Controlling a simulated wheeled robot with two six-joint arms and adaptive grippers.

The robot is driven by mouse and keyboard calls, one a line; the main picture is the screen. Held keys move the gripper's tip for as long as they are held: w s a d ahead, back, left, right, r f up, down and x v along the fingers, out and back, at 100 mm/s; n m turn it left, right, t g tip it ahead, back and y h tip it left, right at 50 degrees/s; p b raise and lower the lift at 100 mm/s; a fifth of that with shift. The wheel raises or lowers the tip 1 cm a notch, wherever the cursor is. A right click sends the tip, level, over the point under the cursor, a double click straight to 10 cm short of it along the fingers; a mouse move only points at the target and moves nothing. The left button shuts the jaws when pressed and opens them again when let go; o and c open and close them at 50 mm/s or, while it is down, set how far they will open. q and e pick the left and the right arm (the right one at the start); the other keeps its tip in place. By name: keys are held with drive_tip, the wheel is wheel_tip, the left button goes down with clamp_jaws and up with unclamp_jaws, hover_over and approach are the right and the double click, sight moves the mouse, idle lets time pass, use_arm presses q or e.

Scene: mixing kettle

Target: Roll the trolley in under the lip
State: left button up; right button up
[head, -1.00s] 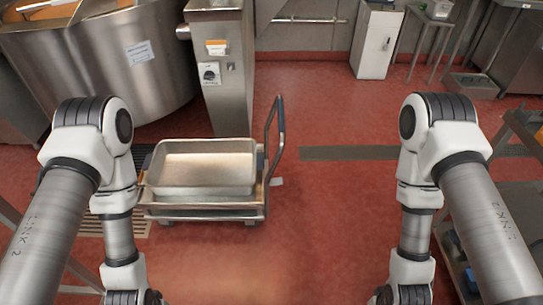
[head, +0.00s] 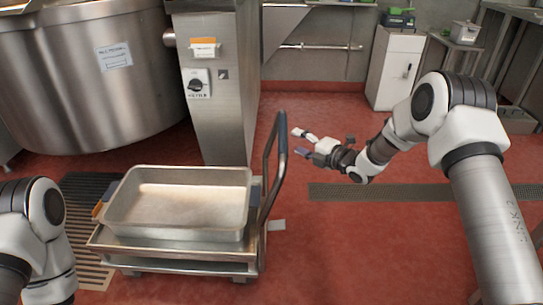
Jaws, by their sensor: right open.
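The trolley (head: 180,258) is a low steel cart on casters, standing on the red floor at lower left of centre. It carries a deep, empty-looking steel tray (head: 178,226). Its upright push handle (head: 267,190), with a dark grip on top, rises at the trolley's right end. The big steel kettle (head: 80,95) stands behind and left of the trolley; I cannot make out its lip clearly. My right gripper (head: 300,142) is open and empty, just right of the handle's top, fingers pointing left towards it. It looks apart from the handle. My left gripper is out of view.
A steel control column (head: 217,90) with a rotary switch stands behind the trolley. A floor grate (head: 85,210) lies left of the trolley, and a drain strip (head: 400,192) crosses the floor at right. A white cabinet (head: 396,68) stands at the back. The floor right of the handle is clear.

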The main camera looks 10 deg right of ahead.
sight(283, 135)
drive_tip(key=b+x, duration=0.1)
drive_tip(key=x, duration=0.6)
drive_tip(key=shift+w+a+b, duration=0.1)
drive_tip(key=shift+w+b, duration=0.25)
drive_tip(key=shift+b, duration=0.05)
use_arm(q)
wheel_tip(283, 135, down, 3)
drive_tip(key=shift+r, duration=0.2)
use_arm(e)
clamp_jaws()
